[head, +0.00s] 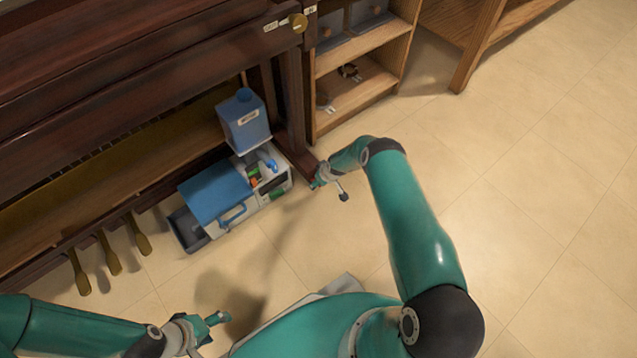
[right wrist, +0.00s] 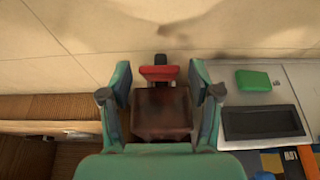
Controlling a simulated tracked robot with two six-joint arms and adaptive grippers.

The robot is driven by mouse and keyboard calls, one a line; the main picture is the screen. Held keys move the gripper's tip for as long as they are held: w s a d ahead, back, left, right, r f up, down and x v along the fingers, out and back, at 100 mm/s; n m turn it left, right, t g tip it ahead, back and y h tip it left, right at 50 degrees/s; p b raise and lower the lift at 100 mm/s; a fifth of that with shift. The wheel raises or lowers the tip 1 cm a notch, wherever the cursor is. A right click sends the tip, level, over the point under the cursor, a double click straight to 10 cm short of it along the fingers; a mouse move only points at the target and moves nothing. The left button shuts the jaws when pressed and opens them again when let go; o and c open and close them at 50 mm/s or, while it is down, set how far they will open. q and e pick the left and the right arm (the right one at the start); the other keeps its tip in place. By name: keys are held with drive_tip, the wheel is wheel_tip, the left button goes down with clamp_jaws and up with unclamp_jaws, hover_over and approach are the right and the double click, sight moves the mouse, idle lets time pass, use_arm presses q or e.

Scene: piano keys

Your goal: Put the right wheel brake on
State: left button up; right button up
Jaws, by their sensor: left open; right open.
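The piano's right front foot (head: 300,160) is dark brown wood at the end of the leg. In the right wrist view the foot (right wrist: 162,115) lies below the red brake tab (right wrist: 157,73), with a small black part, likely the wheel (right wrist: 160,59), just beyond. My right gripper (right wrist: 160,80) is open, with one finger on each side of the tab and foot; contact cannot be told. In the head view the right gripper (head: 327,180) is beside the foot, and the tab cannot be made out. My left gripper (head: 212,328) is open and empty over the floor at the bottom left.
A grey-white case with a blue lid (head: 215,190) stands on the floor left of the foot, with a blue jug (head: 244,120) behind it. Brass pedals (head: 108,252) stick out at the left. A wooden shelf (head: 365,85) stands behind. The floor at right is clear.

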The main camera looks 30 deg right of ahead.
drive_tip(key=c, duration=1.1)
drive_tip(key=shift+a, duration=0.45)
drive_tip(key=shift+c, duration=0.2)
drive_tip(key=shift+d+f, duration=0.15)
drive_tip(key=shift+d, duration=0.1)
drive_tip(key=shift+s+d+f+t+b, duration=0.25)
drive_tip(key=shift+s+f+t+b, duration=0.1)
drive_tip(key=shift+b, duration=0.35)
drive_tip(key=f+t+b, duration=0.1)
drive_tip(key=t+b, duration=0.1)
drive_tip(key=b, duration=0.1)
drive_tip(key=t+b, duration=0.1)
drive_tip(key=b, duration=0.1)
drive_tip(key=f+t+b, duration=0.1)
drive_tip(key=t, duration=0.1)
drive_tip(key=shift+s+b, duration=0.2)
drive_tip(key=shift+b, duration=0.15)
drive_tip(key=shift+t+b, duration=0.35)
drive_tip(key=shift+t, duration=0.2)
